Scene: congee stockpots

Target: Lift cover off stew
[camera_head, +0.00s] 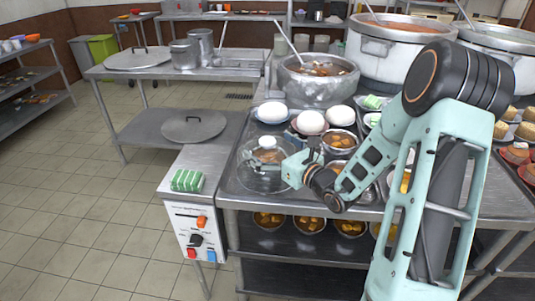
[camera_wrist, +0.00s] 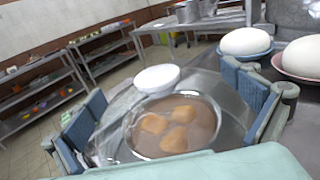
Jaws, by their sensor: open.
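The cover (camera_head: 250,181) is a clear, see-through dome with a whitish knob (camera_head: 267,142) on top. It sits over a bowl of stew (camera_head: 268,156) near the left front of the steel counter. In the wrist view the knob (camera_wrist: 157,78) shows as a white disc, with the stew (camera_wrist: 177,127), brown pieces in sauce, visible below it. My gripper (camera_head: 284,166) is open at the right side of the cover. Its blue-padded fingers (camera_wrist: 163,92) stand apart to either side of the knob in the wrist view. I cannot tell whether they touch the cover.
White domes on plates (camera_head: 311,122) stand behind the cover, and open stew bowls (camera_head: 339,141) stand to its right. Large stockpots (camera_head: 388,50) stand at the back. The floor at left is clear.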

